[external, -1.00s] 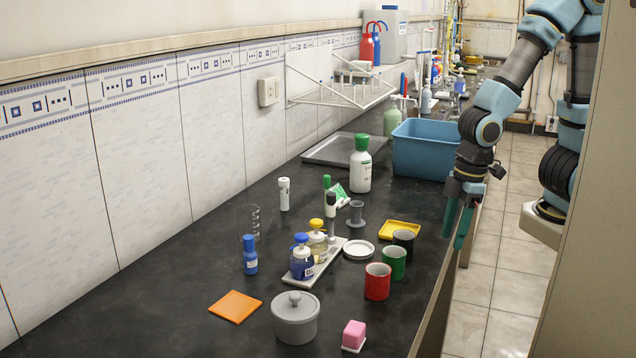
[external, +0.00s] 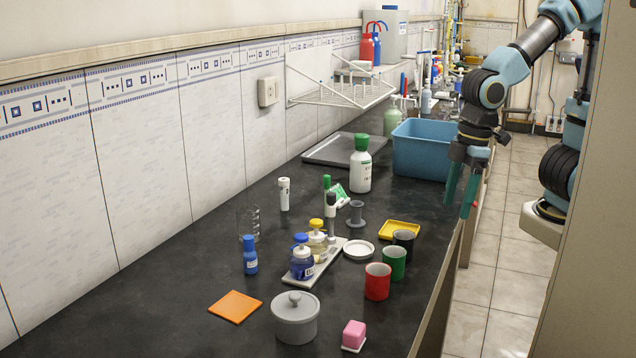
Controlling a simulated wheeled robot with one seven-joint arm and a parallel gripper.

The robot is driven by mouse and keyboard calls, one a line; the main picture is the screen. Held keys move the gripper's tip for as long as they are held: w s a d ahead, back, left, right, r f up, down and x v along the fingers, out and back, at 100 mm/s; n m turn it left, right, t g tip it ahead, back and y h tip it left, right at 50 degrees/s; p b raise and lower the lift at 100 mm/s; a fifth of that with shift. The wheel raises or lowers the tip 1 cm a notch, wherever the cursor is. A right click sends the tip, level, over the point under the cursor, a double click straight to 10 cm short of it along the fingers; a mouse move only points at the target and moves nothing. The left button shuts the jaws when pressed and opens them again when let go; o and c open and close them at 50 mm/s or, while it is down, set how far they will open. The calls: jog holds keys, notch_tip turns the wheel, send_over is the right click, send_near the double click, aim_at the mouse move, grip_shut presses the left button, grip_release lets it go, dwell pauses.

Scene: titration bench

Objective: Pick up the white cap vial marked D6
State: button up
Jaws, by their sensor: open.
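A slim white vial with a white cap (external: 284,194) stands upright on the dark bench near the tiled wall. Its small marking is too small to read, so I cannot confirm D6. My gripper (external: 457,209) is open and empty, fingers pointing down, above the bench's front edge. It is well to the right of both vials and apart from them.
Blue and yellow-capped bottles stand on a pale tray (external: 328,263). A green-capped bottle (external: 360,168) and a blue tub (external: 419,150) are behind. The left front bench is clear.

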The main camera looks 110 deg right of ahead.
jog(key=w+d+r+m+t+h+p, duration=0.15)
jog(key=w+d, duration=0.45)
jog(key=d, duration=0.6)
jog(key=w+d+r+t+h+p, duration=0.1)
jog(key=w+d+r+t+p, duration=0.15)
jog(key=w+d, duration=0.65)
jog(key=w+d+r+m+t+h+p, duration=0.15)
jog(key=w+d, duration=0.25)
jog(key=d, duration=1)
jog(key=n+t+y+p, duration=0.2)
send_over(285, 210)
jog(key=s+d, duration=0.1)
jog(key=s, duration=0.3)
notch_tip(285, 210, down, 14)
jog(key=shift+w+d+r, duration=0.1)
jog(key=shift+w+r, duration=0.05)
jog(key=x, duration=0.4)
jog(key=shift+a, duration=0.45)
jog(key=shift+w+d+f, duration=0.15)
jog(key=shift+w+f, duration=0.15)
jog(key=shift+f, duration=0.3)
grip_shut()
